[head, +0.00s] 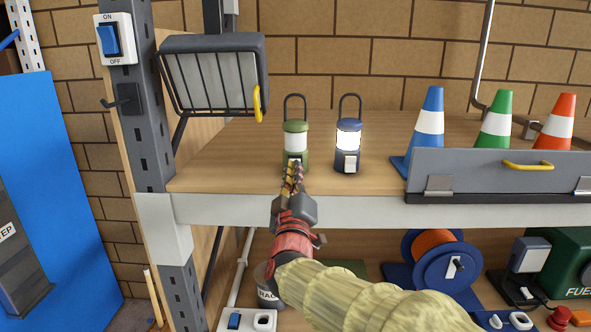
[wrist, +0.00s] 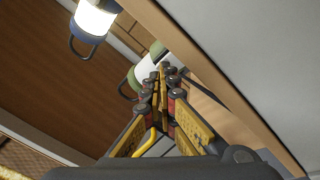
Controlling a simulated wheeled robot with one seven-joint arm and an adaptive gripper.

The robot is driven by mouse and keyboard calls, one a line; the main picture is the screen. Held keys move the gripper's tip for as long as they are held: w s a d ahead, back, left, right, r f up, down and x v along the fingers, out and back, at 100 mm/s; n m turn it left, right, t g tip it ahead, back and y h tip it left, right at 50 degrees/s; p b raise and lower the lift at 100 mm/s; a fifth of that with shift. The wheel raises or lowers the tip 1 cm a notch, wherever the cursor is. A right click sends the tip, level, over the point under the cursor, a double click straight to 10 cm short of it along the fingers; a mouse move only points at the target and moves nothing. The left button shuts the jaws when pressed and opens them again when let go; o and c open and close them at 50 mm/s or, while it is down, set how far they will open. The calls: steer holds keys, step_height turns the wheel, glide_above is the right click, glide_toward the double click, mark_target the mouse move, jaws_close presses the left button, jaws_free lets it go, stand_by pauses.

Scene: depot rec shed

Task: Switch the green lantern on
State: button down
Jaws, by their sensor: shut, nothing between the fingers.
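The green lantern (head: 296,127) stands upright on the wooden shelf, its globe pale and not glowing. A light switch plate (head: 292,157) on its lower front is partly hidden behind my fingertips. My gripper (head: 293,170) is shut and empty, its fingertips in front of the lantern's base; I cannot tell whether they touch it. In the wrist view the green lantern (wrist: 134,80) is partly covered by my shut fingers (wrist: 166,68). The blue lantern (head: 348,140) stands just right of the green one and glows white; it also shows in the wrist view (wrist: 92,20).
A caged floodlight (head: 213,80) is at the left, by the post with an ON/OFF switch (head: 109,39). Blue, green and orange cones (head: 494,124) stand behind a grey panel (head: 500,178) at the right. The shelf's front edge (head: 330,212) runs beneath my gripper.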

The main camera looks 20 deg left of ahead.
steer(key=shift+w+a+f, duration=0.1)
steer(key=shift+w+a, duration=0.1)
steer(key=shift+w, duration=0.6)
steer(key=shift+w+a, duration=0.15)
steer(key=shift+w, duration=0.6)
stand_by(0.9)
steer(key=shift+s, duration=0.15)
steer(key=s+d+b, duration=0.2)
steer(key=s, duration=0.6)
steer(key=shift+s, duration=0.25)
stand_by(0.4)
